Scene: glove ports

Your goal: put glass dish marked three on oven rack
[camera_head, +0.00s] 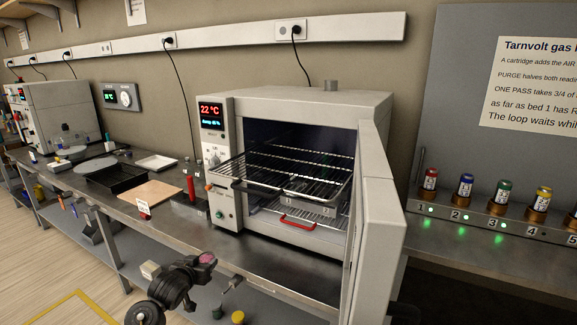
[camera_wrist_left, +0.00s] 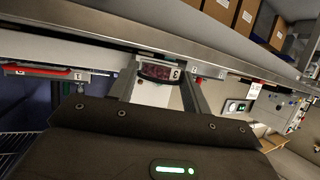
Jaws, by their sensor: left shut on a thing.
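The oven (camera_head: 300,105) stands on the bench with its door (camera_head: 378,230) swung open to the right. Wire oven racks (camera_head: 262,176) show inside, the upper one reaching out past the opening. My left gripper (camera_head: 201,264) is in front of the bench, below and left of the oven opening. It is shut on a small dish (camera_head: 207,257) with pinkish contents. In the left wrist view, the dish (camera_wrist_left: 160,72) sits between the two fingers (camera_wrist_left: 158,82), with a white tag reading 3 and dark red contents. My right gripper is not in view.
A metal tray (camera_head: 312,206) is inside the oven, and a red handle (camera_head: 297,222) shows below it. A tan board (camera_head: 151,193) and a black tray (camera_head: 112,180) lie left of the oven. Numbered cartridges (camera_head: 504,195) stand at the right. The open door limits room on the right.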

